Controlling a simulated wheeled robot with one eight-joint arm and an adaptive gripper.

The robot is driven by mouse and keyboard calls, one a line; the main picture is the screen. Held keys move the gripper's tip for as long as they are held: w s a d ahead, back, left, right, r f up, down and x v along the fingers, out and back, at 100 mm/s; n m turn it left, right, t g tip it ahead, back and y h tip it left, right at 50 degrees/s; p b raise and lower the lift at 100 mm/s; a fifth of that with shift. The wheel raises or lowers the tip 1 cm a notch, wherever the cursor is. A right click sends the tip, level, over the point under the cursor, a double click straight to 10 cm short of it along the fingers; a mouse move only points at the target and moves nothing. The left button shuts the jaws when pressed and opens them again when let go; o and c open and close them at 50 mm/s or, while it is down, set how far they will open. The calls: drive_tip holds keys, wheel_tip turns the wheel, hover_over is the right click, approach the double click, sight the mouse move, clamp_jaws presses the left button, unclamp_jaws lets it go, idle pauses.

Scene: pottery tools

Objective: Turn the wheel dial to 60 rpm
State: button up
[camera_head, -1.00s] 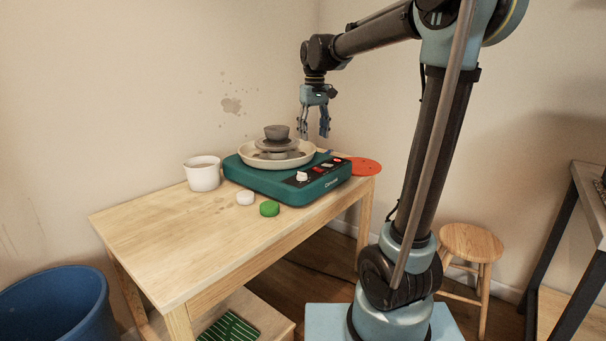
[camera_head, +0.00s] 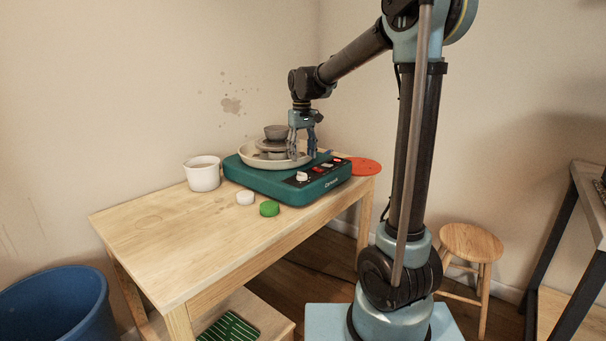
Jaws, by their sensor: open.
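The teal pottery wheel (camera_head: 262,182) stands at the back right of the wooden table. Its white dial (camera_head: 302,176) sits on the dark control panel at the front right; its setting is too small to read. A grey clay bowl (camera_head: 276,132) rests on the wheel head inside the cream splash pan (camera_head: 245,157). My gripper (camera_head: 302,156) is open, pointing down, with its fingers over the right part of the wheel. In the picture the fingertips are just above the dial; I cannot tell how far apart they are in depth.
A white bucket (camera_head: 203,174) stands left of the wheel. A white round piece (camera_head: 245,198) and a green one (camera_head: 269,208) lie in front of it. An orange disc (camera_head: 364,167) lies at the right. The table's (camera_head: 170,235) front left is clear.

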sight(302, 176)
wheel_tip(302, 176, down, 8)
drive_tip(key=shift+r, duration=0.1)
idle(0.4)
drive_tip(key=c, duration=1.1)
drive_tip(key=shift+d, duration=0.2)
drive_tip(key=shift+a, duration=0.1)
